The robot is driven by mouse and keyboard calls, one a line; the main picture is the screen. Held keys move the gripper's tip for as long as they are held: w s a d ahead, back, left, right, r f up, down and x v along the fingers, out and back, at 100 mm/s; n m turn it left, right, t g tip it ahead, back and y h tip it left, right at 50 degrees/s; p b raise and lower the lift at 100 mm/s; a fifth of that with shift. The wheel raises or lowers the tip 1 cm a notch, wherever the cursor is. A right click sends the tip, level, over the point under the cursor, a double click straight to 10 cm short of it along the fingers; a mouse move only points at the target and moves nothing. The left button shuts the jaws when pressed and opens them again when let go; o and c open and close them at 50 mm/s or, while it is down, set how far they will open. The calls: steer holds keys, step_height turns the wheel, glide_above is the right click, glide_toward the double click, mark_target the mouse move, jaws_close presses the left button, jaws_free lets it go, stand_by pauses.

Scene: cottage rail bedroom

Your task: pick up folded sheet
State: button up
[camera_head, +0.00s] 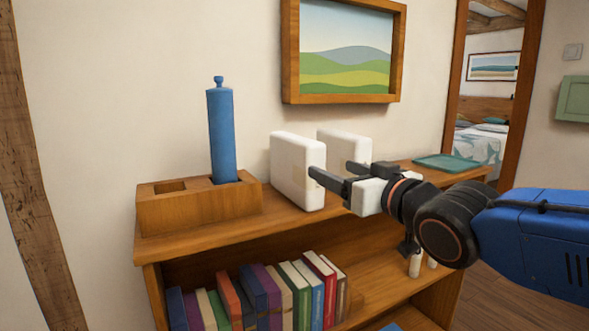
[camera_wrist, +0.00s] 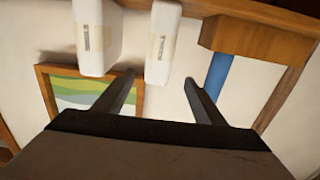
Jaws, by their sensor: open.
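Two white, block-like folded sheets stand upright and apart on the wooden shelf top. The left one (camera_head: 297,170) shows in the wrist view (camera_wrist: 163,42), and the right one (camera_head: 355,148) also shows there (camera_wrist: 95,38); each has a pale label in that view. My gripper (camera_head: 334,171) is open and empty beside them. In the wrist view its fingertips (camera_wrist: 159,80) point toward the sheets, with the left sheet lined up between them. I cannot tell whether a finger touches it. My gripper hides part of the right sheet in the head view.
A wooden box (camera_head: 200,207) holding a blue cylinder (camera_head: 221,135) stands at the shelf's left end. A teal tray (camera_head: 448,162) lies at the right end. A framed picture (camera_head: 345,50) hangs above. A doorway opens at right.

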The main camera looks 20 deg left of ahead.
mark_target(307, 158)
steer(key=x, duration=1.2)
steer(key=shift+a, duration=0.1)
steer(key=shift+x, duration=2.65)
steer(key=shift+w, duration=0.15)
steer(key=c, duration=1.6)
steer(key=shift+d+r, duration=0.1)
steer(key=shift+d, duration=0.15)
